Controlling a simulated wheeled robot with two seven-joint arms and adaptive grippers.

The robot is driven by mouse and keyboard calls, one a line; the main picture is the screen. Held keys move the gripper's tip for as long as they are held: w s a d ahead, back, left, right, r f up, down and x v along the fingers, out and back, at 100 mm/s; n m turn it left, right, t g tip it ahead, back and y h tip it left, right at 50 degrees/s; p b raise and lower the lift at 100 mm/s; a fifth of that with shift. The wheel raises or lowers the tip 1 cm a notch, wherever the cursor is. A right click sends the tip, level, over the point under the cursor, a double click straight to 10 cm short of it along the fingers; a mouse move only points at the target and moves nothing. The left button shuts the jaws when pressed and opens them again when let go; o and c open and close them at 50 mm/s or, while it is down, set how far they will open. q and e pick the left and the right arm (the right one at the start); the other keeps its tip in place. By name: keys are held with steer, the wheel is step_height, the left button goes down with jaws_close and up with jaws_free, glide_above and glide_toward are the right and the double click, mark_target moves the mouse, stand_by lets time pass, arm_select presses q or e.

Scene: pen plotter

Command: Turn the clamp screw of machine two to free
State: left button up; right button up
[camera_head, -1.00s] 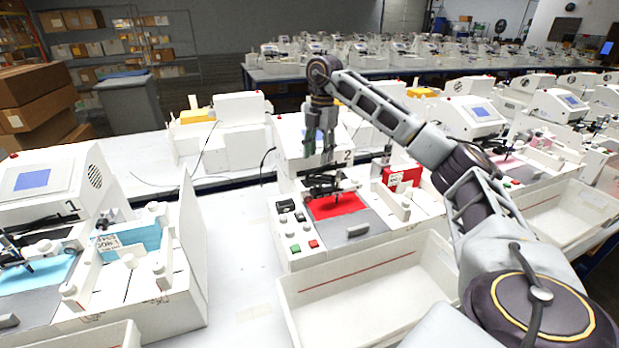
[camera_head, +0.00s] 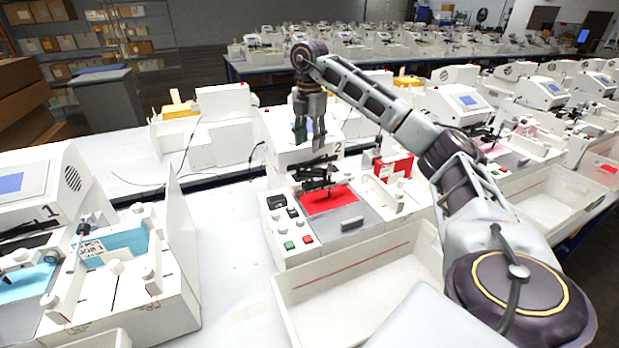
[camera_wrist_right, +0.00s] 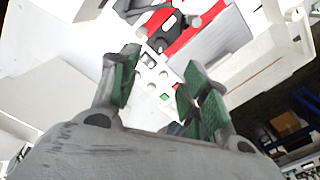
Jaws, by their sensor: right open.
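Machine two (camera_head: 284,240) is a white plotter with a "2" on it, a red sheet (camera_head: 331,203) on its bed and a dark pen carriage (camera_head: 316,174) above the sheet. The clamp screw is too small to tell apart from the carriage. My right gripper (camera_head: 309,140) points down, open and empty, just above and behind the carriage in the picture. In the right wrist view, its green-padded fingers (camera_wrist_right: 156,88) are spread, with the red sheet (camera_wrist_right: 192,35) and dark carriage parts (camera_wrist_right: 168,22) beyond them, apart from the fingers. My left gripper is out of view.
Machine two's buttons (camera_head: 290,245) line its front left. A white bin (camera_head: 350,290) stands in front, and a red box (camera_head: 394,167) is at its right. Machine one (camera_head: 150,285) stands left, with bare white table (camera_head: 228,230) between. A cable (camera_head: 258,150) lies behind.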

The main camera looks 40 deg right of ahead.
mark_target(310, 179)
steer(key=shift+s+f+b, duration=0.1)
steer(key=shift+f+b, duration=0.8)
steer(key=shift+f, duration=1.9)
step_height(310, 179, down, 6)
steer(key=shift+r, duration=0.15)
steer(key=shift+f, duration=1)
steer(key=shift+c, duration=0.8)
jaws_close()
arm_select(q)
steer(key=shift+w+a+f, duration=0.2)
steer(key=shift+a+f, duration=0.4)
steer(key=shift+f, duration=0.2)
